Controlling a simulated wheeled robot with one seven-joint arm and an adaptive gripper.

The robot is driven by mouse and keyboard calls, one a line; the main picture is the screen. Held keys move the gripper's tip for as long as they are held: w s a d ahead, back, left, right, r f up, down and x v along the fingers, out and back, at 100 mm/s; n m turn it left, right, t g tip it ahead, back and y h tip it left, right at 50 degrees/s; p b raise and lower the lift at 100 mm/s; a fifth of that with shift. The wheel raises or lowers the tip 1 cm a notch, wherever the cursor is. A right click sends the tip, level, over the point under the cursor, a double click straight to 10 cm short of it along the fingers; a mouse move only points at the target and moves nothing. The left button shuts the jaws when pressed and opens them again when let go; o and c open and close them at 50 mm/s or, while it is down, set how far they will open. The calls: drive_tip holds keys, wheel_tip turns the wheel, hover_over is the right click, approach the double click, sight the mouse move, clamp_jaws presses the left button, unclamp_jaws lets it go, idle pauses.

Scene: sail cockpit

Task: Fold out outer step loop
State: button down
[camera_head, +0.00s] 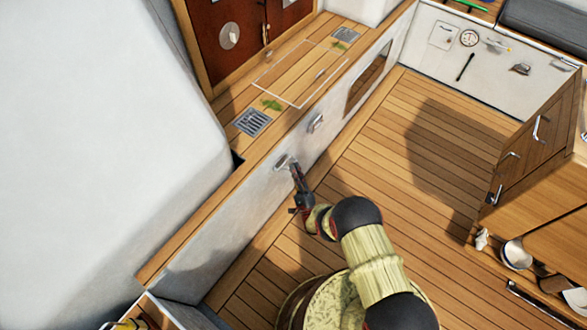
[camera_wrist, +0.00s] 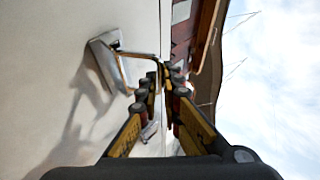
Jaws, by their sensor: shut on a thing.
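Two metal step loops are on the white side wall. One step loop (camera_head: 281,162) is at my gripper (camera_head: 293,167); the other step loop (camera_head: 316,123) sits further along the wall and lies close to it. In the wrist view, the nearer loop's plate (camera_wrist: 104,62) is flat on the wall, and its thin bar stands out from the plate to the tips of my gripper (camera_wrist: 163,75). My fingers are shut on this bar; the fingers hide its end. The other loop (camera_wrist: 150,131) shows small beside my fingers.
Above the wall runs a wooden ledge (camera_head: 195,226) with a metal grate (camera_head: 253,122) and a leaf (camera_head: 271,105). The plank floor (camera_head: 400,150) is mostly clear. A wooden cabinet (camera_head: 535,140) stands at the right.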

drive_tip(key=shift+f+m+t+h, duration=0.3)
drive_tip(key=shift+m+t+h, duration=0.1)
drive_tip(key=shift+m+t, duration=0.4)
drive_tip(key=c, duration=2)
unclamp_jaws()
drive_tip(key=shift+r, duration=1.7)
drive_tip(key=o, duration=0.7)
wheel_tip(320, 180, up, 4)
drive_tip(key=shift+w+d+r, duration=0.1)
drive_tip(key=shift+r, duration=0.1)
drive_tip(key=o, duration=0.8)
drive_tip(key=shift+r, duration=1.15)
